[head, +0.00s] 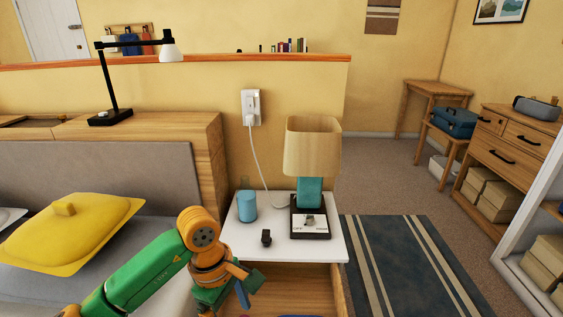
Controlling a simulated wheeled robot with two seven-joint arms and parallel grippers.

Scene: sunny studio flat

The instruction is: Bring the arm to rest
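My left arm (150,272), green and orange, comes in from the lower left and bends down at an orange joint. My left gripper (243,287), with blue fingers, hangs at the front left edge of the white nightstand top (238,240). It is small and partly hidden by the wrist, so I cannot tell whether it is open or shut. I see nothing held in it. My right gripper is out of view.
On the nightstand stand a blue cup (247,206), a small dark object (266,237), and a lamp (311,155) by a black tray (297,231). A wooden compartment (290,285) shows below. A bed with a yellow cushion (70,235) is left; a striped rug (405,265) is right.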

